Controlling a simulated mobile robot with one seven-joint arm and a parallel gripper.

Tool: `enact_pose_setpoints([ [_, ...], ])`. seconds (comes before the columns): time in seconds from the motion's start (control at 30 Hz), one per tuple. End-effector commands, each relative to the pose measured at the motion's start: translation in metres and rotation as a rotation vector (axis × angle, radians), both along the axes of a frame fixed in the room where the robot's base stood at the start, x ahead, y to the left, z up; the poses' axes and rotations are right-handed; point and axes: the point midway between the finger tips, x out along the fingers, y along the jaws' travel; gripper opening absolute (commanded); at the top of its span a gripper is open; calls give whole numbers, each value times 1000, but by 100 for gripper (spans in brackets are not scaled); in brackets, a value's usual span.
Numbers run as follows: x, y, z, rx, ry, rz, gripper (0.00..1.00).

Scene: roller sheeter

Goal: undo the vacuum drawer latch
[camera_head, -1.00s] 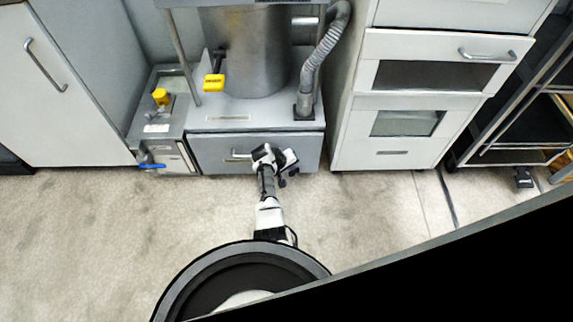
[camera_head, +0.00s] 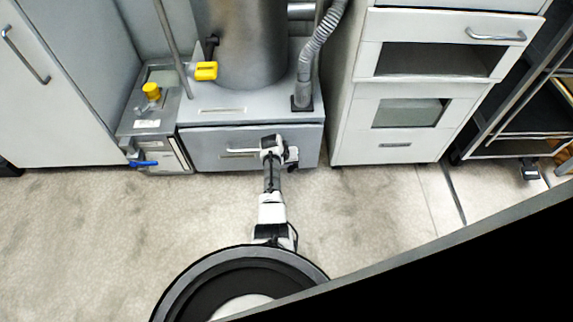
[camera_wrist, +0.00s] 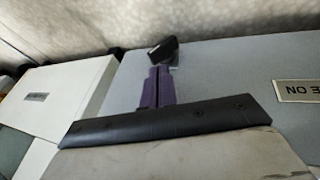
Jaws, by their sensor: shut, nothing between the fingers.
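The grey vacuum drawer (camera_head: 190,150) is closed under the steel cylinder in the head view. Its front also shows in the wrist view (camera_wrist: 230,75), with a metal label plate (camera_wrist: 299,91). A small black knob-like part (camera_wrist: 163,50), which may be the latch, stands at the drawer front just beyond my fingertips. I cannot tell whether they touch it. My gripper (camera_wrist: 161,72) is shut and empty, with its purple fingers together. In the head view my gripper (camera_head: 276,143) is in front of the drawer's right half and hides part of it. A light bar handle (camera_head: 242,150) shows to its left.
White drawer cabinet (camera_head: 385,145) stands close on the right. A grey pump unit (camera_head: 160,125) with a yellow knob and blue lever stands left. A yellow-handled valve (camera_head: 206,71) and a ribbed hose (camera_head: 320,40) are above the drawer. The floor in front is clear.

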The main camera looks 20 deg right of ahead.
Motion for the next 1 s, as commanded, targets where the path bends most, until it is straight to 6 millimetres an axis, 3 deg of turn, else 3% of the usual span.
enact_pose_setpoints([
  [0.03,2,-3,-12,0,-1,-1,0],
  [0.3,7,-12,-34,0,-1,-1,0],
  [1.0,7,-16,-35,59,-9,-3,0],
])
